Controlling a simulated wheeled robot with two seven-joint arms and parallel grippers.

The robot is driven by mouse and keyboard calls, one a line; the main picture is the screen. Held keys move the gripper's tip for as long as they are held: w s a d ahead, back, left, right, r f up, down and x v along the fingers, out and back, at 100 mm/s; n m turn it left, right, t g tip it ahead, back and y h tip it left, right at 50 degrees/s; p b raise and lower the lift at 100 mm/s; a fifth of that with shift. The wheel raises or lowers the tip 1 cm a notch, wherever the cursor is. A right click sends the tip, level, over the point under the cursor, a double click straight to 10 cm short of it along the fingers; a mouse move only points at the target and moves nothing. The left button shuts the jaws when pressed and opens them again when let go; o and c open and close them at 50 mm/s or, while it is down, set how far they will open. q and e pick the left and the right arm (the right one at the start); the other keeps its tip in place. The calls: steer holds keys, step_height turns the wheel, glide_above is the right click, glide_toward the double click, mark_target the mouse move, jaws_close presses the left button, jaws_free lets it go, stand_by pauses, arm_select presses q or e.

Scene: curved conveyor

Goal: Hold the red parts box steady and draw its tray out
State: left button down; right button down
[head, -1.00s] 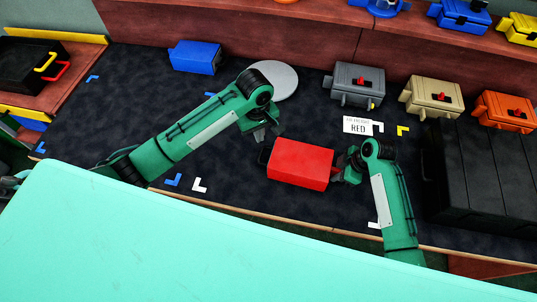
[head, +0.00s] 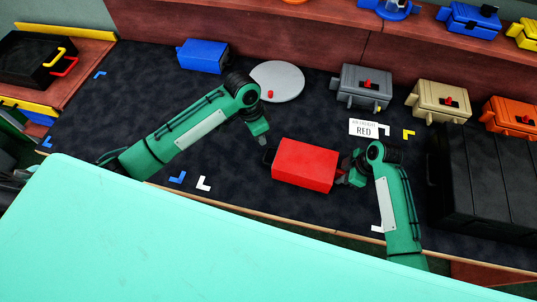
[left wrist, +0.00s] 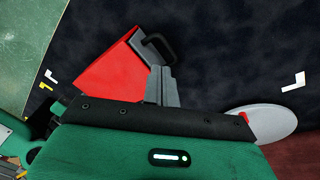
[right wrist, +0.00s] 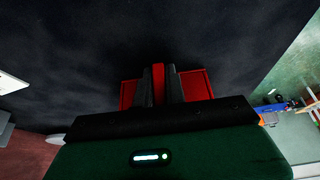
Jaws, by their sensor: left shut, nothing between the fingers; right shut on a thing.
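The red parts box (head: 305,162) lies on the dark mat, with a black handle (head: 268,156) at its left end. The handle also shows in the left wrist view (left wrist: 162,44). My left gripper (head: 264,142) is shut and empty, just beyond the handle end of the box; in the left wrist view its fingers (left wrist: 162,85) point towards the handle, and I cannot tell whether they touch it. My right gripper (head: 344,180) is at the box's right end. In the right wrist view its fingers (right wrist: 160,84) are shut on a narrow red part of the box (right wrist: 197,84).
A grey disc (head: 285,80) with a small red knob lies behind my left arm. A card reading RED (head: 364,128) lies behind the box. A large black case (head: 485,185) stands at the right. Grey (head: 362,90), tan (head: 438,102) and blue (head: 203,57) boxes stand along the back.

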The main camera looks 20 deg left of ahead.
arm_select(q)
steer(key=f+m, duration=0.3)
steer(key=d+f+m, duration=0.1)
steer(key=f+m, duration=0.1)
steer(key=f, duration=0.1)
steer(key=d+f+m+h, duration=0.1)
steer(key=f+m, duration=0.2)
steer(key=shift+s+d+f+m, duration=0.15)
steer(key=shift+d+f+m, duration=0.05)
steer(key=shift+d+m, duration=0.1)
stand_by(0.4)
steer(key=a, duration=1)
steer(key=shift+a, duration=0.2)
arm_select(e)
steer(key=shift+d, duration=0.1)
arm_select(q)
steer(key=shift+r, duration=0.1)
steer(key=v, duration=0.9)
steer(key=shift+r, duration=0.4)
